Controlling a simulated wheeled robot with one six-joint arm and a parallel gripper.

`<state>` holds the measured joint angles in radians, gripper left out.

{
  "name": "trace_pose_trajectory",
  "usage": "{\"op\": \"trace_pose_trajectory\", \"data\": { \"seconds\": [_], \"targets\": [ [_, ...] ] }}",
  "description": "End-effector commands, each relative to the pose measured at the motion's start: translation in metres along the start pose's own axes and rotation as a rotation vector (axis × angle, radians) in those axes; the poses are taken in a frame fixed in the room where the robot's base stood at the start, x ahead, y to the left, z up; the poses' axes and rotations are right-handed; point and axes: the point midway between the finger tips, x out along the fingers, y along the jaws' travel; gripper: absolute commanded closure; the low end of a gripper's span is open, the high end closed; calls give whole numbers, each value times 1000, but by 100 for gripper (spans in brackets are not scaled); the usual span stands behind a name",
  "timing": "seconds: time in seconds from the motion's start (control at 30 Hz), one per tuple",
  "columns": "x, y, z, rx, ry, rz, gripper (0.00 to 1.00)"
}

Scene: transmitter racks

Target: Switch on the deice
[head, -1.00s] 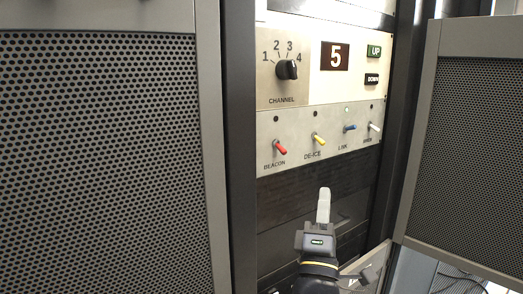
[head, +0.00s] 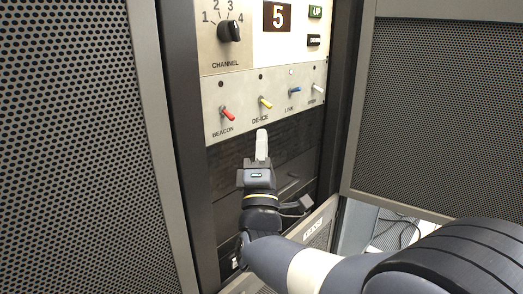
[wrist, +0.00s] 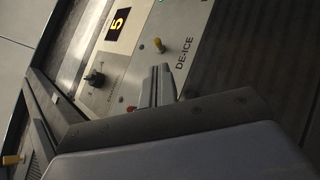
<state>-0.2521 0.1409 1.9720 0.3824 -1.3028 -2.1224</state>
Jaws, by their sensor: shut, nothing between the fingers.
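The de-ice switch is a yellow-tipped toggle (head: 266,102) above the DE-ICE label on the pale switch panel (head: 240,128). Its tip points down and to the right, and the small lamp (head: 261,77) above it is dark. In the wrist view the yellow toggle (wrist: 158,46) stands just beyond my fingertips, beside the DE-ICE label (wrist: 184,54). My gripper (head: 261,133) is shut and empty, fingers pointing up, just below the yellow toggle in the picture. A gap shows between fingertips and toggle; contact is not visible.
Neighbouring toggles are red BEACON (head: 228,113), blue LINK (head: 295,91) and a white one (head: 318,88). The lamp above LINK (head: 291,72) is lit. A black channel knob (head: 229,31) sits above. Perforated panels (head: 80,140) flank the rack. Dark blank panels lie below the switches.

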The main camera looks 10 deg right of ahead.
Motion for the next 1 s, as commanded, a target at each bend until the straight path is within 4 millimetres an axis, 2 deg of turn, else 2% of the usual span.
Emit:
{"op": "trace_pose_trajectory", "data": {
  "seconds": [0.1,0.33,1.0],
  "targets": [
    [23,1,1,-1,-2,1,100],
    [50,0,0,-1,0,0,100],
    [57,3,2,-19,16,-18,100]
  ]
}}
